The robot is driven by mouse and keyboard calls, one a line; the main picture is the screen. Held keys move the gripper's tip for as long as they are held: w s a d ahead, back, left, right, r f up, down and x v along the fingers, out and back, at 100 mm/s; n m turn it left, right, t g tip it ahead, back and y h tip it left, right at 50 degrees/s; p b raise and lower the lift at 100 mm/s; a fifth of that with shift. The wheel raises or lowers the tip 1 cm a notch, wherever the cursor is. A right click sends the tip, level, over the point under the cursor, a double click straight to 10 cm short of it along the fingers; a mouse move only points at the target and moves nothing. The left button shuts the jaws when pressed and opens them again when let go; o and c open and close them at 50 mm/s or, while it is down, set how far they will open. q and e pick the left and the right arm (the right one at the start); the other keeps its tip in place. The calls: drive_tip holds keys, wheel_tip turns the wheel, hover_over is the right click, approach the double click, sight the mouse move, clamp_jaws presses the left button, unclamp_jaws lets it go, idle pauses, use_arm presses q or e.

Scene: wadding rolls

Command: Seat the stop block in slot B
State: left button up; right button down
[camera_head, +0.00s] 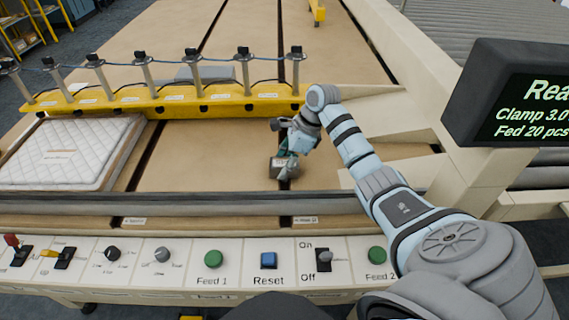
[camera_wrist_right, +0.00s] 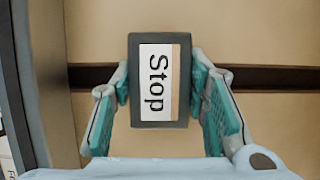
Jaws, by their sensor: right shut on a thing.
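The stop block (camera_head: 284,168) is a dark grey box with a white label reading "Stop", which faces the camera in the right wrist view (camera_wrist_right: 157,82). My right gripper (camera_head: 289,158) is shut on it, with teal fingers on both sides of it in the right wrist view (camera_wrist_right: 160,90). A dark slot (camera_wrist_right: 275,78) runs across the tan table behind the block. In the head view the block is over the line of the right-hand slot; its label (camera_head: 305,220) is too small to read. I cannot tell whether the block touches the table. My left gripper is out of view.
A yellow beam (camera_head: 170,103) with several metal posts stands behind the block. A quilted white pad (camera_head: 65,152) lies at the left. A grey rail (camera_head: 210,202) and a control panel (camera_head: 185,255) run along the front. The table between pad and block is clear.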

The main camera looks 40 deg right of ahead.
drive_tip(key=c, duration=0.8)
unclamp_jaws()
drive_tip(key=shift+c, duration=0.2)
drive_tip(key=v, duration=1.2)
drive_tip(key=shift+a, duration=0.1)
